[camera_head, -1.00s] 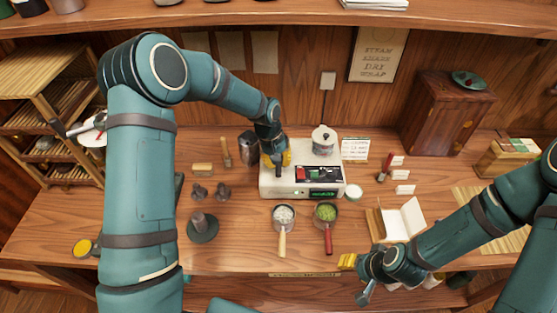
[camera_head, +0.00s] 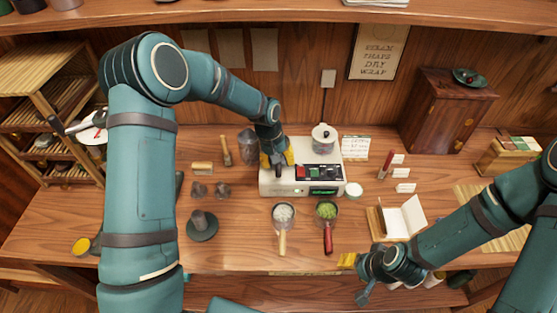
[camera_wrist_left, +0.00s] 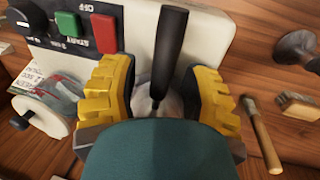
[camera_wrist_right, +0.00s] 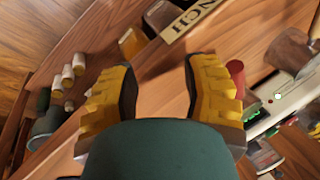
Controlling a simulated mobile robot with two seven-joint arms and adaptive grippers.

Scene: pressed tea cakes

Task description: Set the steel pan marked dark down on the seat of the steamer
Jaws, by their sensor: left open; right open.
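The steamer (camera_head: 330,178) is a pale box with red and green buttons and a lit green display, in the middle of the table. My left gripper (camera_head: 278,158) is open over its left part. In the left wrist view, a black handle (camera_wrist_left: 170,50) stands between the spread yellow fingers (camera_wrist_left: 163,95), apart from both. It leads down to a grey metal piece, apparently the dark-marked pan, mostly hidden by my gripper; I cannot read a mark or tell exactly how it sits on the seat. My right gripper (camera_head: 347,262) is open and empty near the front edge.
Two other pans, one with a pale handle (camera_head: 282,220) and one with a red handle (camera_head: 327,220), lie before the steamer. An open booklet (camera_head: 402,217) lies at right.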

